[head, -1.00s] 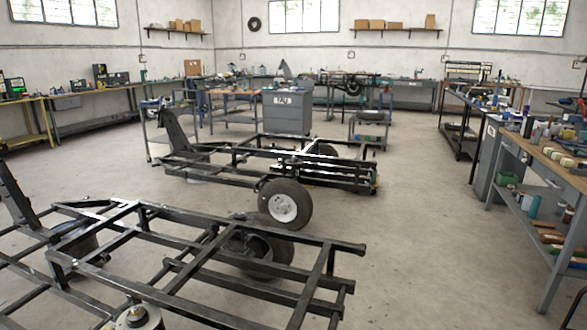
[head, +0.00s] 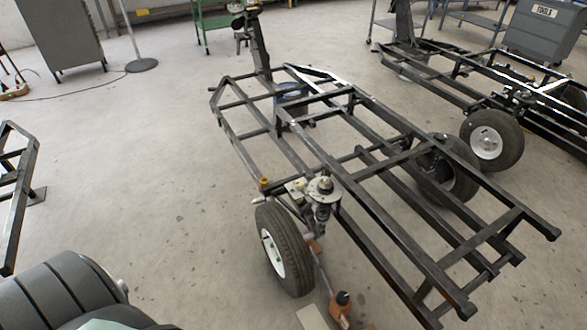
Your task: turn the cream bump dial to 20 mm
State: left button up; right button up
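A spring unit (head: 322,190) stands upright on the near side of the closest black chassis frame (head: 345,262), beside a wheel with a black tyre (head: 283,250). It has a round pale grey top with a small tan knob. A small pale block (head: 298,188) sits just left of it. I cannot tell which of these pale parts is the cream bump dial, and no scale or setting is readable. Neither of my grippers shows in the head view.
An orange and black jack (head: 340,308) stands on the floor below the frame. A second chassis with a wheel (head: 492,141) is at the right. Another black frame (head: 15,195) is at the left edge. The floor (head: 150,160) between is mostly clear.

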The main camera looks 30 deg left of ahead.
aim_at(299, 185)
jog(key=u, duration=0.95)
jog(key=i+j, duration=0.5)
jog(key=j, duration=0.2)
